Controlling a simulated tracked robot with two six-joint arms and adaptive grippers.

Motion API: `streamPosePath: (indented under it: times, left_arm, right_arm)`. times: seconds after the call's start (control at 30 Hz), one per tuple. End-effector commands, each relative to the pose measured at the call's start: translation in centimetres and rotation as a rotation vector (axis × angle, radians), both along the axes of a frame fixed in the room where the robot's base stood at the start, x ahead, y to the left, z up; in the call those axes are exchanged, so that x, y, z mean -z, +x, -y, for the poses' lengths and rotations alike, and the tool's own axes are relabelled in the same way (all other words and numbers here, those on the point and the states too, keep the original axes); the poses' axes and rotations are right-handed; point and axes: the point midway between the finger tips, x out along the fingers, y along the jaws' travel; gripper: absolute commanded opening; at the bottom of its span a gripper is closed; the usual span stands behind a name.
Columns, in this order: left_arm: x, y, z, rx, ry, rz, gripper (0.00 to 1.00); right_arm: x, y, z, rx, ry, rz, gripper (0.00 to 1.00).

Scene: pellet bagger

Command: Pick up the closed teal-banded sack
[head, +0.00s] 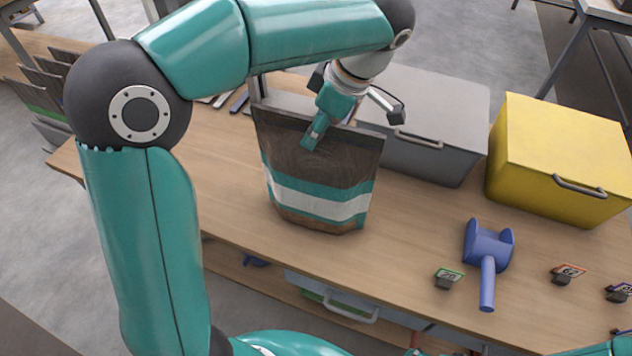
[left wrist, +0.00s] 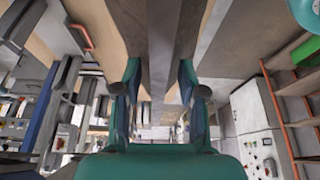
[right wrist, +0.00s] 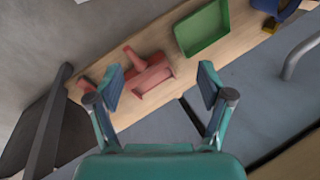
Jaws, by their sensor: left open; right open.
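The teal-banded sack (head: 318,200) stands upright on the wooden bench in the head view, dark brown with teal and white bands low down. Its top edge looks flat and closed. My left gripper (head: 353,129) is open at the top of the sack, with one finger in front of its face and the other toward the back. In the left wrist view, the open left gripper (left wrist: 159,82) has the sack's narrow top (left wrist: 163,45) between its fingers, with gaps at the sides. My right gripper (right wrist: 160,88) is open and empty in the right wrist view.
A grey bin (head: 440,100) stands close behind the sack, and a yellow bin (head: 560,150) is to the right. The right wrist view shows a red tool (right wrist: 145,75) and green tray (right wrist: 202,28).

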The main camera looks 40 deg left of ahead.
Motion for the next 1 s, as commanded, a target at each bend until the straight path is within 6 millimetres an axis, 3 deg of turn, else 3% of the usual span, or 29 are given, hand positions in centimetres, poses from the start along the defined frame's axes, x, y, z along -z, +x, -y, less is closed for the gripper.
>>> streamPosePath:
  times: [0.23, 0.8, 1.0]
  left_arm:
    - [2.6, -0.2, -1.2, -0.002, 0.001, -0.002, 0.41]
    - [3.0, -0.2, -1.2, -0.001, 0.0, -0.001, 0.41]
    - [2.9, -0.2, -1.2, -0.001, 0.0, -0.001, 0.09]
  right_arm:
    - [-0.2, 0.0, 0.0, 0.0, 0.0, 0.0, 0.79]
    - [0.1, 0.0, 0.0, 0.0, 0.0, 0.0, 0.79]
    - [0.0, 0.0, 0.0, 0.0, 0.0, 0.0, 0.79]
